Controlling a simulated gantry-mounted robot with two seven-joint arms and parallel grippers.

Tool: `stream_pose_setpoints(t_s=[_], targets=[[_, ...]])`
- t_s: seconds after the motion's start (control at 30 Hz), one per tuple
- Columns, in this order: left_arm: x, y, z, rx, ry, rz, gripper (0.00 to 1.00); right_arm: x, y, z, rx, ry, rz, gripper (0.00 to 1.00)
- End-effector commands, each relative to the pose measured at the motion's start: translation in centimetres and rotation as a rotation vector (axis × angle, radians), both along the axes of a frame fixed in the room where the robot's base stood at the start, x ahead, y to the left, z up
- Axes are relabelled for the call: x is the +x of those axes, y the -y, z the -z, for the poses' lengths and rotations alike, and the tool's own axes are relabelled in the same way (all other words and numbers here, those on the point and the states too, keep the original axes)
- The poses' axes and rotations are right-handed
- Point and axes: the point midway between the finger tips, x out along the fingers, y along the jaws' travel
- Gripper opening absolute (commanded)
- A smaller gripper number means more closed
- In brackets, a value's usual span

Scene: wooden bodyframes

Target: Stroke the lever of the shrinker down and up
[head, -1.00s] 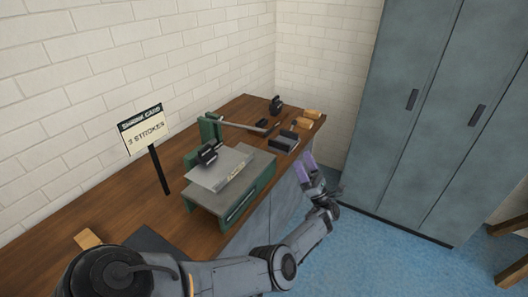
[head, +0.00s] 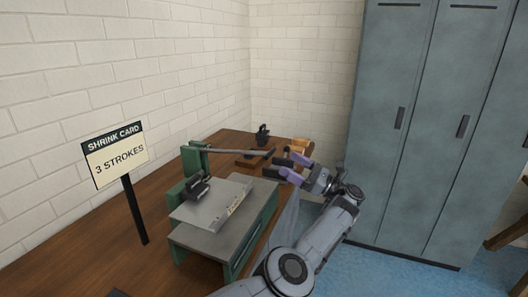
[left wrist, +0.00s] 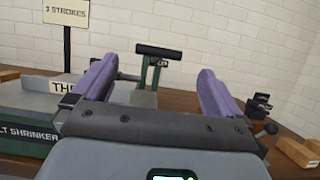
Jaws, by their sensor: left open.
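The shrinker (head: 222,240) is a green machine with a grey top on the wooden bench. A green post (head: 194,160) rises behind it, and its long lever (head: 238,152) reaches right, roughly level, to a dark grip end. My left gripper (head: 291,167) has purple fingers, open and empty, just to the right of the lever's end. In the left wrist view, the black crossbar grip (left wrist: 158,51) appears ahead between the open fingers (left wrist: 157,72), apart from them. A grey metal sheet (head: 212,207) lies on the shrinker under a dark clamp (head: 197,188). My right gripper is out of view.
A sign (head: 116,155) on a black post reads "SHRINK CARD 3 STROKES". A dark tool (head: 262,134) and wooden blocks (head: 300,144) sit at the bench's far end. Grey lockers (head: 425,130) stand right, beyond open blue floor.

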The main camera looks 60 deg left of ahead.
Motion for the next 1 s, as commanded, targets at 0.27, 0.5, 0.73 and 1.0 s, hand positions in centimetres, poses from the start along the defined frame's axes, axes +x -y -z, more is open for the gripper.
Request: stream_pose_setpoints(t_s=[0.27,0.5,0.73,1.0], targets=[[-2.1,-2.5,-1.2,0.001,0.000,-0.005,1.00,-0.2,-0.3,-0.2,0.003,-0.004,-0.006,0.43],[-4.1,-5.2,-2.5,0.000,0.000,-0.004,1.00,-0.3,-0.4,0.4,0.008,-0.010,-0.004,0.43],[-5.2,-6.7,-3.4,0.001,-0.001,-0.002,1.00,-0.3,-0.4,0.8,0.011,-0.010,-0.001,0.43],[-5.5,-7.0,-3.6,0.000,-0.002,-0.002,1.00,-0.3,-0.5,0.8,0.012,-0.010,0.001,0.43]])
